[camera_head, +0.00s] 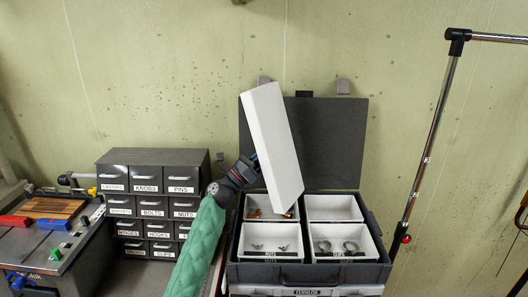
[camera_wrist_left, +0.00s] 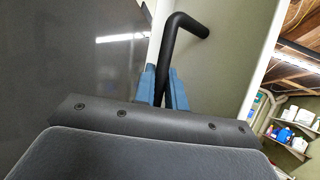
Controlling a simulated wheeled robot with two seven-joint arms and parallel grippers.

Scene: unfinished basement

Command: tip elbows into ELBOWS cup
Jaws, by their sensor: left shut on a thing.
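My left gripper (camera_head: 243,172) comes in on the green-sleeved arm and is shut on a white bin (camera_head: 272,148), held steeply tilted above the open case. In the left wrist view the blue fingers (camera_wrist_left: 163,88) are closed on a black bent handle (camera_wrist_left: 181,30). The bin's lower end is over the back left cup (camera_head: 252,201). Copper-coloured elbows (camera_head: 254,212) lie in that cup, and a copper bit (camera_head: 289,212) shows at the bin's lower edge. The bin hides part of the cup. I cannot read a cup label ELBOWS. My right gripper is not in view.
The dark case (camera_head: 308,273) also holds an empty-looking back right cup (camera_head: 333,208), a front left cup with wing nuts (camera_head: 270,247) and a front right cup with ring clamps (camera_head: 335,246). A labelled drawer cabinet (camera_head: 152,158) stands left. A metal pole (camera_head: 427,150) stands right.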

